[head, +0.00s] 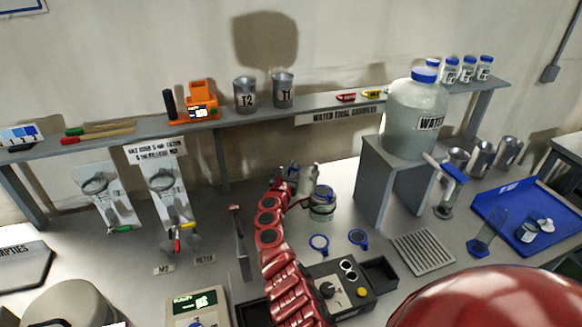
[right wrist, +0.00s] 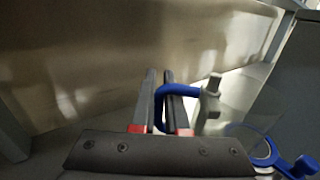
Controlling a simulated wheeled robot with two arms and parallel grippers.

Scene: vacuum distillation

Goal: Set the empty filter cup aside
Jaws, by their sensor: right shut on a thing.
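My right gripper (head: 291,174) is at the back of the bench, below the shelf. In the right wrist view its two dark fingers (right wrist: 160,76) are close together on a curved blue handle (right wrist: 185,88). A small grey part (right wrist: 209,104) is at the handle's right end. In the head view a pale grey cup-like piece (head: 309,181), which I take for the filter cup, shows tilted beside the gripper. Its inside cannot be seen. A clear glass jar with a blue rim (head: 322,211) stands just below it. My left gripper is not in view.
A grey stand with a large water bottle (head: 412,120) is to the right. A drain grid (head: 424,251) and blue tray (head: 515,205) lie further right. The shelf (head: 330,108) runs above.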

